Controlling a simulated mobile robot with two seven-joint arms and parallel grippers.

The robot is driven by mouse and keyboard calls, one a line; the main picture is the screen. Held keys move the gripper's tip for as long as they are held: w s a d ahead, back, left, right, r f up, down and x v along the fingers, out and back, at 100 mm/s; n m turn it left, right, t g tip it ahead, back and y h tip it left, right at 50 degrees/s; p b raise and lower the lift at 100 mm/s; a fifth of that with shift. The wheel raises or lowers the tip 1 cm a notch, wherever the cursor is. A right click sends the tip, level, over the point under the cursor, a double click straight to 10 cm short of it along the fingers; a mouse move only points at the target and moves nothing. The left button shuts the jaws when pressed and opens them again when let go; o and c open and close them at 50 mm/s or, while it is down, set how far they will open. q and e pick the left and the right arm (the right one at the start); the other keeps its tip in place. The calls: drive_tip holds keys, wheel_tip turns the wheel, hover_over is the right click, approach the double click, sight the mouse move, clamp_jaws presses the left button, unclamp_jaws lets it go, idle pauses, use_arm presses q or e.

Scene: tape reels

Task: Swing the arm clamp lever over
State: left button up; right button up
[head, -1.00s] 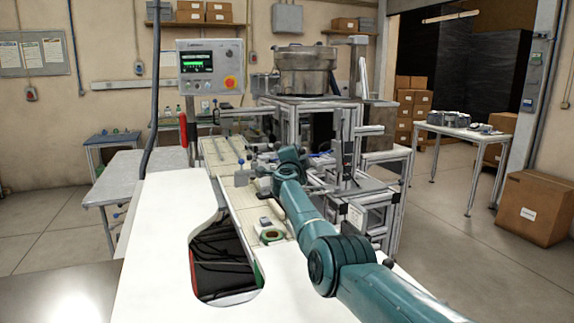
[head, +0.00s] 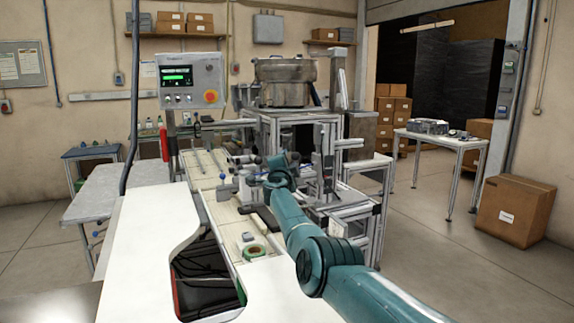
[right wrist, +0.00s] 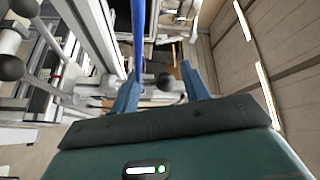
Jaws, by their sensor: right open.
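My right arm (head: 303,230) reaches from the lower right to the machine's rail in the head view, where its fingers are too small to make out. In the right wrist view my right gripper (right wrist: 160,68) is open, its two blue fingers apart. A black ball knob (right wrist: 165,82), seemingly the clamp lever's end, shows in the gap between the fingers. Whether a finger touches it I cannot tell. A grey rod seems to run left from it, partly hidden by the left finger. My left gripper is not in view.
Metal framing (right wrist: 90,30) and another black knob (right wrist: 10,68) lie left of the gripper. A blue rod (right wrist: 137,35) stands close behind the left finger. A control panel (head: 191,80) stands at the back.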

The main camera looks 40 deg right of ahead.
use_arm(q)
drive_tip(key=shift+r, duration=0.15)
use_arm(e)
drive_tip(key=shift+a, duration=0.15)
use_arm(q)
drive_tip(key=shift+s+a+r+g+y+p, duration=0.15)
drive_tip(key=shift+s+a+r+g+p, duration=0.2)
drive_tip(key=shift+p, duration=1)
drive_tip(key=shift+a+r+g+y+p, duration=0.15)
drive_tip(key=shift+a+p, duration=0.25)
drive_tip(key=shift+p, duration=0.9)
use_arm(e)
drive_tip(key=shift+v, duration=6.55)
drive_tip(key=shift+s, duration=0.1)
